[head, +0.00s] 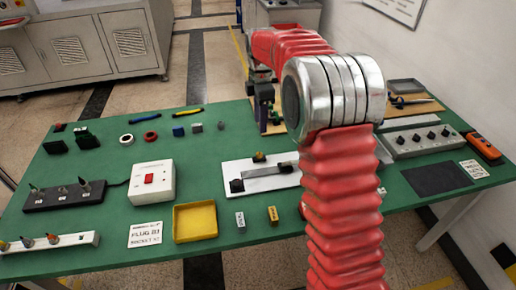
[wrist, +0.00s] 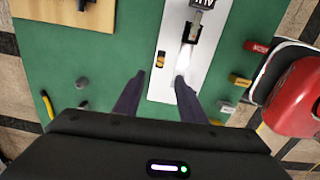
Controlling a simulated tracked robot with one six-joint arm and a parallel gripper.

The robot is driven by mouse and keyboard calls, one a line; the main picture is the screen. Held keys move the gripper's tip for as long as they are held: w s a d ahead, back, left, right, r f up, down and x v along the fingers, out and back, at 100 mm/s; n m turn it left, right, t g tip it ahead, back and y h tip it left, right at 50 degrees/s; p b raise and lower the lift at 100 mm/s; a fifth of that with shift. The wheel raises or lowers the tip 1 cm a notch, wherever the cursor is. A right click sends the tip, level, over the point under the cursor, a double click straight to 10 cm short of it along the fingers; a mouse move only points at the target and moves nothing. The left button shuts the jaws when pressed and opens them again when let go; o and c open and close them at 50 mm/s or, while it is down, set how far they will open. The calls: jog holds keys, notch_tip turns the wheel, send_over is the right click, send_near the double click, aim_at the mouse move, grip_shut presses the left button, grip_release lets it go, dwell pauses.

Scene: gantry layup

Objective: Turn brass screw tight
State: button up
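A white plate (head: 240,168) lies near the middle of the green table, with a grey metal bar (head: 268,171) and dark blocks on it. A small brass-yellow piece (head: 259,156), which looks like the brass screw, is at its far edge. In the wrist view this piece (wrist: 161,60) shows on the white plate (wrist: 168,85), too small to make out its slot or how deep it sits. My gripper (wrist: 157,82) is open and empty, its two dark fingers apart over the plate, with the brass piece beyond the tips. In the head view my arm hides part of the plate's surroundings.
A yellow tray (head: 195,220), a white box with a red button (head: 152,181) and a dark socket strip (head: 65,194) are at left. A grey block with several knobs (head: 420,140) and an orange meter (head: 482,147) are at right.

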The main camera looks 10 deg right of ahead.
aim_at(259, 153)
jog(key=shift+a+n, duration=0.25)
jog(key=shift+n, duration=0.25)
jog(key=shift+s, duration=0.1)
notch_tip(259, 153, down, 14)
jog(key=shift+r, duration=0.1)
dwell(0.5)
jog(key=shift+c, duration=0.2)
grip_shut()
